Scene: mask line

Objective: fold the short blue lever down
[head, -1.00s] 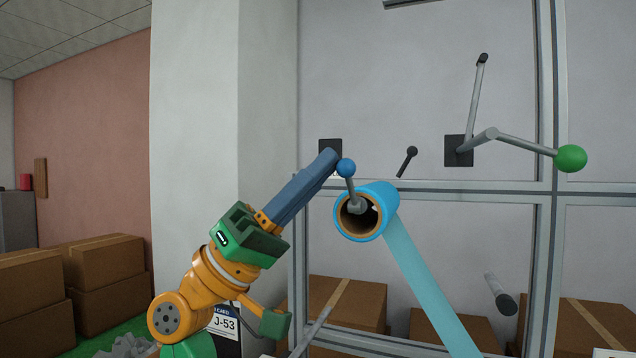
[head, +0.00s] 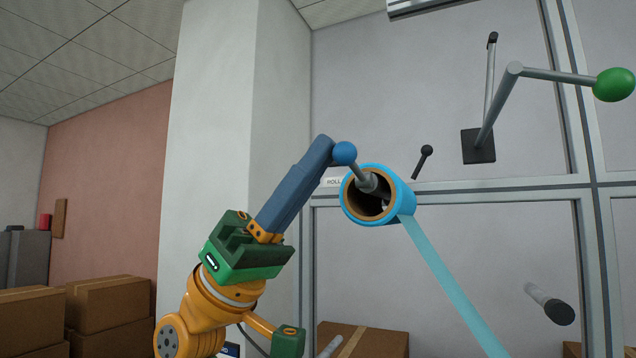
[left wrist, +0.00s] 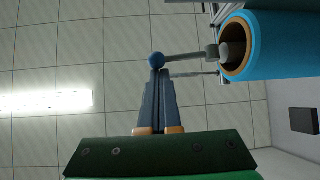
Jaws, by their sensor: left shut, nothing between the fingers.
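The short blue lever is a grey rod with a blue ball knob (head: 345,153), at the end of the roll's spindle. The knob stands up and to the left of the blue roll (head: 408,190). My left gripper (head: 325,146) is shut and empty, with its fingertips right at the knob; they look to touch it. In the left wrist view the knob (left wrist: 157,60) sits just past the closed fingertips (left wrist: 158,72), and the rod runs right to the hub in the roll (left wrist: 280,48). My right gripper does not show.
A long lever with a green ball (head: 613,84) stands on the wall panel at the upper right. A small dark peg (head: 425,151) is just above the roll. A blue strip (head: 450,285) hangs down from the roll. Cardboard boxes (head: 110,300) stand at the lower left.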

